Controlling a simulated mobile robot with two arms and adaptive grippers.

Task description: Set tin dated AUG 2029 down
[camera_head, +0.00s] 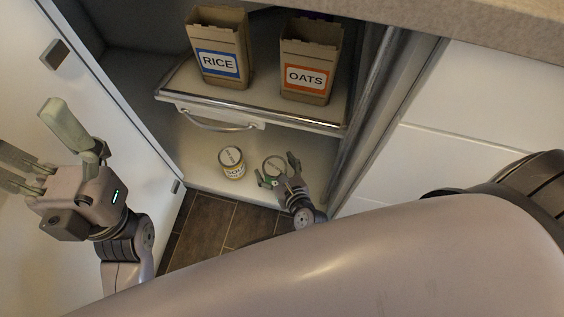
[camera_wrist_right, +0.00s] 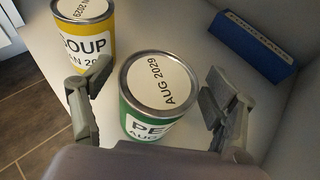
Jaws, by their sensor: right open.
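The green tin dated AUG 2029 (camera_wrist_right: 162,85) stands upright on the cabinet's lower shelf (camera_head: 200,150), between the spread fingers of my right gripper (camera_wrist_right: 158,105). The gripper is open, and I see a gap on the right side of the tin. In the head view the tin's pale lid (camera_head: 273,164) shows beside my right gripper (camera_head: 279,172), which hides part of its body. My left gripper (camera_head: 58,150) is open and empty, in front of the open white door at the left.
A yellow soup tin (camera_head: 232,163) stands left of the green tin. A blue box (camera_wrist_right: 252,46) lies at the back right. Above, a pull-out shelf with a handle (camera_head: 212,122) holds a RICE bag (camera_head: 219,50) and an OATS bag (camera_head: 308,62).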

